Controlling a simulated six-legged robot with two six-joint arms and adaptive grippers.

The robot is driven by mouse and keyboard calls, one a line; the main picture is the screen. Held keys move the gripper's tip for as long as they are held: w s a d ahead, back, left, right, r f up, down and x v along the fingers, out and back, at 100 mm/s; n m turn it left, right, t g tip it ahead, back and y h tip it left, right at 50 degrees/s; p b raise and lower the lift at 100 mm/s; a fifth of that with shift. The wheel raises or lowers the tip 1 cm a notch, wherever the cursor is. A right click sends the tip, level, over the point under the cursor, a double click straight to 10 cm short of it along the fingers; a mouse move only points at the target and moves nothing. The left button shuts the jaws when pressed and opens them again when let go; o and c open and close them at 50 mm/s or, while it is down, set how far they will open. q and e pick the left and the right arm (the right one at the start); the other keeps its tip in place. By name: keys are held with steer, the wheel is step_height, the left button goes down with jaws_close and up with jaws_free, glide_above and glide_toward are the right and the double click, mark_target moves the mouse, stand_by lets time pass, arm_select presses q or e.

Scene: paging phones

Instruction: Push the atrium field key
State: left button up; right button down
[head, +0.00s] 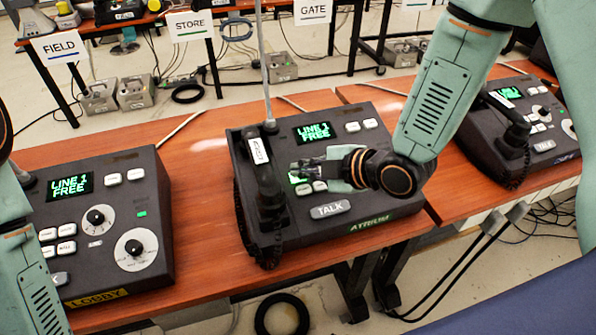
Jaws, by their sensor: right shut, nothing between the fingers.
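The atrium phone (275,235) is a dark desk console with a green "ATRIUM" label (369,224) on its front edge. Its screen (314,131) reads what looks like "LINE 2 FREE". My right gripper (298,171) is shut and empty, over the middle of this console with its fingertips pointing left. A green-lit patch shows just under the fingertips, and small white keys (304,189) show just below them. The gripper hides other controls, and I cannot read the small keys or tell whether the fingertips touch one. My left arm shows at the left edge; its gripper is out of view.
The atrium handset (266,180) lies along the console's left side; a wide TALK bar (330,209) is at its front. The lobby phone (105,225) stands left, another phone (520,130) right. Signs FIELD (59,47), STORE (190,26) and GATE (313,11) hang behind.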

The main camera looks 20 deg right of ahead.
mark_target(306, 187)
steer(key=shift+r, duration=0.25)
steer(key=shift+s, duration=0.1)
steer(key=r+p, duration=0.2)
steer(key=r, duration=0.1)
steer(key=s+r+p, duration=0.1)
steer(key=r+p, duration=0.2)
steer(key=shift+s+p, duration=0.2)
steer(key=shift+p, duration=0.1)
steer(key=shift+f, duration=0.1)
stand_by(0.4)
